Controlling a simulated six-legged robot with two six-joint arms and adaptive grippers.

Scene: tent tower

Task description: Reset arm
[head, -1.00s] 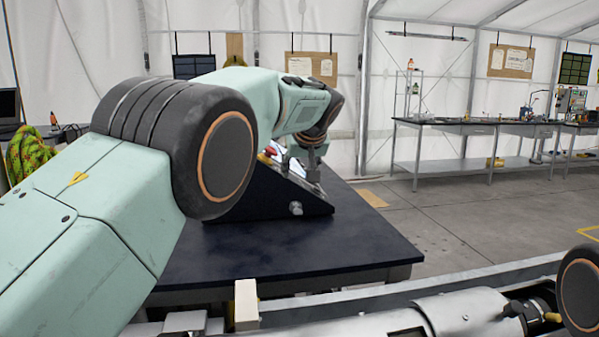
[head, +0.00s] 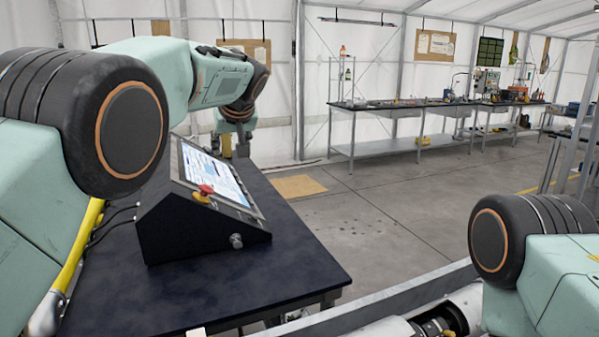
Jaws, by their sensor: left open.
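My left arm comes in from the left and reaches over the dark table. Its gripper (head: 236,146) points down, empty, just past the upper edge of the control console as I see it. The jaws are small in view but look open. The black sloped console (head: 195,228) stands on the table with a lit screen (head: 213,171), a red button (head: 205,189) on a yellow base and a knob on its front. The gripper appears apart from the console, though the exact gap is hard to judge. My right arm shows at lower right; its gripper is out of view.
The dark table (head: 285,277) has bare room right of and in front of the console. Cables run from the console's left side. Beyond lie open grey floor with a tan mat (head: 298,187) and a long workbench (head: 420,105) by the tent wall.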

